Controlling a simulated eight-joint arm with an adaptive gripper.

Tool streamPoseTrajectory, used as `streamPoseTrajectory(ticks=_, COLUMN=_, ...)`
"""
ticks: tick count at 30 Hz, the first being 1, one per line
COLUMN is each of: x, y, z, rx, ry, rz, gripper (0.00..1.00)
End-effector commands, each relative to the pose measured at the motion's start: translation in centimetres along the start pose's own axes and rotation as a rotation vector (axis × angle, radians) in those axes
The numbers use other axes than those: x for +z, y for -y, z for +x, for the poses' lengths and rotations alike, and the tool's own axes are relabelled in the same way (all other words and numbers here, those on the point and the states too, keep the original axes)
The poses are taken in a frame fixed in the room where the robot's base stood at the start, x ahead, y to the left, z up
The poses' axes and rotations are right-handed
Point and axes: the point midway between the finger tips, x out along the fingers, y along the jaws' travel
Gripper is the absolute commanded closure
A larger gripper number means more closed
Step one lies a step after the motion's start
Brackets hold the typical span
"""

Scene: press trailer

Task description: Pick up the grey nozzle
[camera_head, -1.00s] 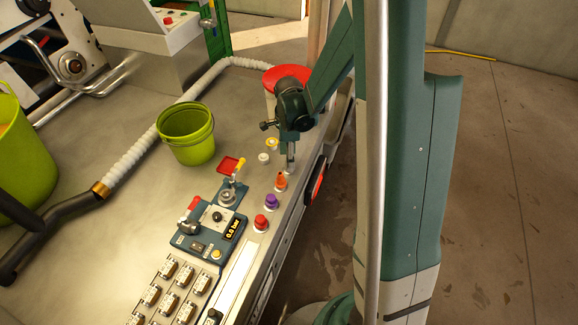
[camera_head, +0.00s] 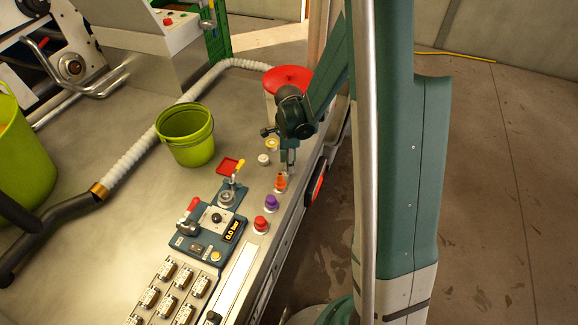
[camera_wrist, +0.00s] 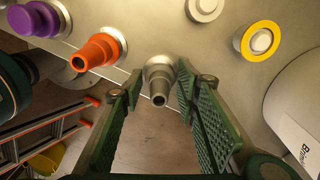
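The grey nozzle (camera_wrist: 158,82) is a small tapered piece in the middle of the wrist view, set on a round base at the edge of the metal surface. My gripper (camera_wrist: 159,72) is open, with one green ridged finger on each side of the nozzle. A gap shows between the nozzle and each finger. In the head view my gripper (camera_head: 288,163) points down at the table's right edge, just behind the orange nozzle (camera_head: 281,182). The grey nozzle is hard to make out there, largely hidden by the gripper.
The orange nozzle (camera_wrist: 95,54) and a purple one (camera_wrist: 38,20) stand to the left in the wrist view. A yellow-ringed fitting (camera_wrist: 262,41) and a white cylinder (camera_wrist: 296,100) are to the right. A green bucket (camera_head: 187,135) and blue pressure device (camera_head: 210,226) stand on the table.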

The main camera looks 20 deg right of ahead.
Motion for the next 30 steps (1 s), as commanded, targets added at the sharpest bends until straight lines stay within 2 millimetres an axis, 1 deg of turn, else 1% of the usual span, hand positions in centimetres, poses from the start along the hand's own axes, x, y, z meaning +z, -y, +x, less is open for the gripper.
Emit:
streamPoseTrajectory(ticks=1, x=0.0, y=0.0, z=0.0, rx=0.000, ry=0.000, rz=0.000, gripper=0.76)
streamPoseTrajectory(ticks=3, x=0.0, y=0.0, z=0.0, rx=0.000, ry=0.000, rz=0.000, gripper=0.85)
streamPoseTrajectory(ticks=4, x=0.0, y=0.0, z=0.0, rx=0.000, ry=0.000, rz=0.000, gripper=0.87)
streamPoseTrajectory(ticks=12, x=0.0, y=0.0, z=0.0, rx=0.000, ry=0.000, rz=0.000, gripper=0.87)
streamPoseTrajectory(ticks=17, x=0.0, y=0.0, z=-0.5, rx=0.000, ry=0.000, rz=0.000, gripper=0.87)
streamPoseTrajectory(ticks=23, x=0.0, y=-0.1, z=-2.0, rx=0.000, ry=0.000, rz=0.000, gripper=0.87)
streamPoseTrajectory(ticks=30, x=0.0, y=-0.1, z=-5.2, rx=0.000, ry=0.000, rz=0.000, gripper=0.87)
